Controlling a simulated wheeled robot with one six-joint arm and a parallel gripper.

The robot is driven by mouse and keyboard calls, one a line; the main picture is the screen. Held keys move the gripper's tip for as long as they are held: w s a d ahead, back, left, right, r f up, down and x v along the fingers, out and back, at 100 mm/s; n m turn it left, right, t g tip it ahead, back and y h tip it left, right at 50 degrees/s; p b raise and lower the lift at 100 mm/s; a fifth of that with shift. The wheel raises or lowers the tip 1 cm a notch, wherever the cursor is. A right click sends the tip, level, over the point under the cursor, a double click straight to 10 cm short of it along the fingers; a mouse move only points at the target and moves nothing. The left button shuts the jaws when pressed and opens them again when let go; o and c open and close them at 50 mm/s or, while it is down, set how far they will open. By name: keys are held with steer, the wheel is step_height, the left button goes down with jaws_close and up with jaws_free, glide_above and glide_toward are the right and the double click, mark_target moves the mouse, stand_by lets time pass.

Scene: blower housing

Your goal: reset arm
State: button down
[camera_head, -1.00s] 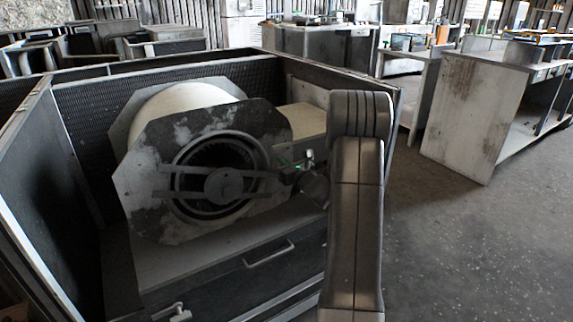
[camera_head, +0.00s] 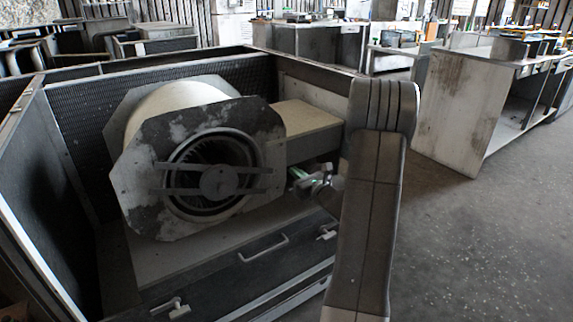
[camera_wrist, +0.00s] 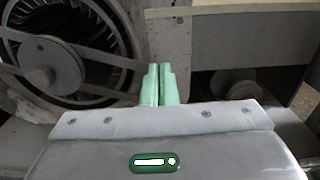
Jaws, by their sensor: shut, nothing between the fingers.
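My gripper (camera_wrist: 160,72) shows in the wrist view as two pale green fingers pressed together, with nothing between them. In the head view my gripper (camera_head: 296,173) is small and partly hidden by my arm, just right of the blower housing (camera_head: 140,190). The housing is a pale drum with dark, worn plates and a round opening crossed by two bars. Its round inlet also shows at the upper left of the wrist view (camera_wrist: 52,68), with a hub in its middle. The fingers appear apart from the housing.
The housing sits in an open dark cabinet with mesh walls (camera_head: 75,120) and a front drawer with a handle (camera_head: 263,248). A beige box duct (camera_head: 305,125) adjoins the housing on the right. A worn workbench (camera_head: 460,110) stands at the right, with clear floor (camera_head: 470,240) before it.

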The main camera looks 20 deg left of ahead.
steer(key=shift+v, duration=1.1)
